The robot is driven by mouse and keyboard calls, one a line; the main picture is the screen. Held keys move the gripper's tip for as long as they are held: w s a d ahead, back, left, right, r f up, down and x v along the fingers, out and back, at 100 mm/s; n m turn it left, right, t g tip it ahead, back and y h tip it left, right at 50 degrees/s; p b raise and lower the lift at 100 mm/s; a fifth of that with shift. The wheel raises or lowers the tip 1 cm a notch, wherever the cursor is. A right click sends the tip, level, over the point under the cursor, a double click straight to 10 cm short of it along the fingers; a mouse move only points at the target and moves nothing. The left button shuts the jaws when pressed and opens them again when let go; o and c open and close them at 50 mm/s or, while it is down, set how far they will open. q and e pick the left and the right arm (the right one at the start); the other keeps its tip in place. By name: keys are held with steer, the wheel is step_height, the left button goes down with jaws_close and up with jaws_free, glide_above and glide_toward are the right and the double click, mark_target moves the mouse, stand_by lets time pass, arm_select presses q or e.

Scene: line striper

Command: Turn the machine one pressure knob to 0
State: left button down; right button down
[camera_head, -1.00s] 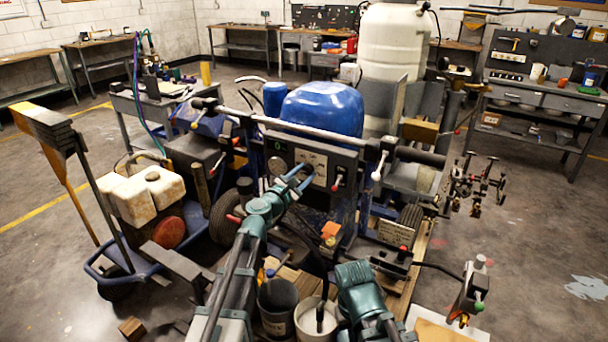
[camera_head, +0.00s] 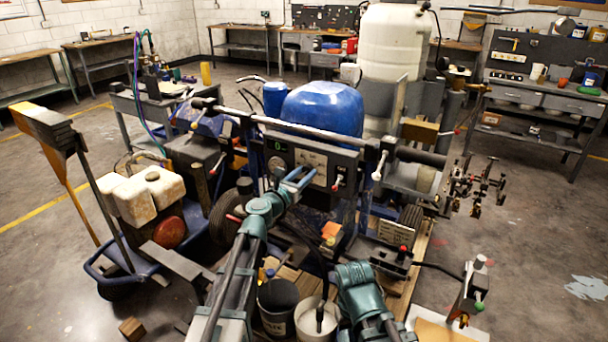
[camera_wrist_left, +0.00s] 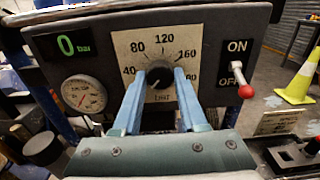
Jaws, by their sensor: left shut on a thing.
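The pressure knob (camera_wrist_left: 160,73) is a dark round knob on a pale dial plate (camera_wrist_left: 190,45) marked 40, 80, 120 and 160 in the left wrist view. My left gripper (camera_head: 298,181) is shut on it, one blue finger on each side. In the left wrist view the fingers (camera_wrist_left: 158,88) cover the lower dial, so its zero mark is hidden. I cannot tell exactly where the knob's pointer stands. The green display (camera_wrist_left: 73,45) reads 0 bar.
A round gauge (camera_wrist_left: 83,94) sits left of the dial, and a red-tipped ON/OFF lever (camera_wrist_left: 245,88) sits to its right, tilted down. The striper's handlebar (camera_head: 300,130) crosses above the panel. Buckets (camera_head: 317,322) stand below. A yellow cone (camera_wrist_left: 298,82) is behind.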

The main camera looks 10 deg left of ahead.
arm_select(q)
steer(key=shift+s, duration=0.1)
stand_by(0.3)
steer(key=shift+c, duration=2.2)
jaws_free()
steer(key=v, duration=1.3)
steer(key=shift+s+a, duration=0.2)
steer(key=shift+s, duration=0.15)
steer(key=shift+d+f, duration=0.1)
